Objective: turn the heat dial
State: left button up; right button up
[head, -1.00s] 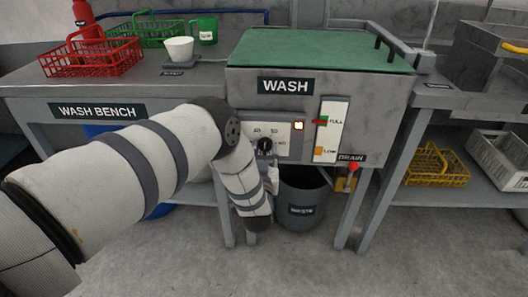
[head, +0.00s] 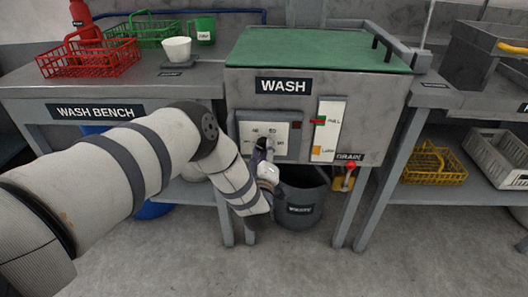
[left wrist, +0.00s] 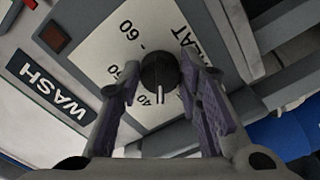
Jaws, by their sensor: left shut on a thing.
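The heat dial (left wrist: 159,70) is a round black knob with a white pointer line on a white scale plate (left wrist: 104,42) marked HEAT. In the left wrist view the pointer points down the picture, near the mark 40. My left gripper (left wrist: 158,62) has one finger on each side of the knob and is shut on it. In the head view my left gripper (head: 265,150) is at the lower right of the dial plate (head: 252,132) on the wash tank and largely hides the knob. My right gripper is not in view.
The indicator lamp (head: 297,125) right of the scale is dark. A level gauge (head: 327,130) and a red-topped drain valve (head: 350,166) are farther right. A grey waste bin (head: 300,212) stands below. The wash bench (head: 150,92) carries baskets and cups.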

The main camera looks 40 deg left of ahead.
pick_arm(q)
jog(key=shift+d+r+n, duration=0.1)
jog(key=shift+n, duration=3.4)
jog(key=o, duration=1.1)
jog(key=v, duration=1.2)
jog(key=shift+s, duration=0.1)
